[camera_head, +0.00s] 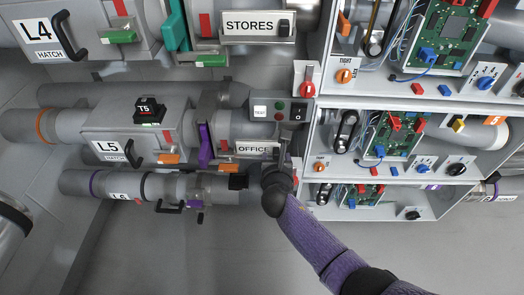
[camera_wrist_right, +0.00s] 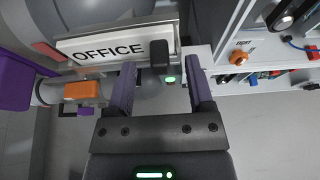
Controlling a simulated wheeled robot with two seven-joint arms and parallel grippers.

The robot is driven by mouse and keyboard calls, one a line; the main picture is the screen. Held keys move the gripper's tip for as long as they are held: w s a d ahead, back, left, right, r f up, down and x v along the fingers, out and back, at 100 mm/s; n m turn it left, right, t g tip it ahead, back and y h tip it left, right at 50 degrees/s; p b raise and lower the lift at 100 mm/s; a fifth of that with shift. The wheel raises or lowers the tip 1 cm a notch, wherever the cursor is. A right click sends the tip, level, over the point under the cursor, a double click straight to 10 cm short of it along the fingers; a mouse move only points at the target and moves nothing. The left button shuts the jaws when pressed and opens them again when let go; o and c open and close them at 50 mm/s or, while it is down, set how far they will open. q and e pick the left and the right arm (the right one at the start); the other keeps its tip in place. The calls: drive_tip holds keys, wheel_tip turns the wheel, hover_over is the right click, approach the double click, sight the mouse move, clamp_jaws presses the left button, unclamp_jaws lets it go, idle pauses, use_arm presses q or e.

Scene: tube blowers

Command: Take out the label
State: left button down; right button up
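The white OFFICE label (camera_head: 252,149) sits in its holder on the lower middle pipe unit. It also shows in the right wrist view (camera_wrist_right: 108,48), with a black grip block (camera_wrist_right: 160,52) at its right end. My right gripper (camera_head: 284,152) is at that right end and hides the block in the head view. In the right wrist view my right gripper (camera_wrist_right: 159,66) is open, its purple fingers apart to either side below the block. The fingers do not touch the block, and nothing is held. A similar STORES label (camera_head: 250,24) sits higher up. My left gripper is not seen.
A switch box (camera_head: 279,111) with buttons is just above the OFFICE label. Open white shelves (camera_head: 420,104) with circuit boards and knobs stand close on the right. Orange clips (camera_head: 228,168) and a purple lever (camera_head: 205,146) are on the left. Below is clear floor.

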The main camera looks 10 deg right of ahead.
clamp_jaws()
drive_tip(key=shift+r, duration=0.1)
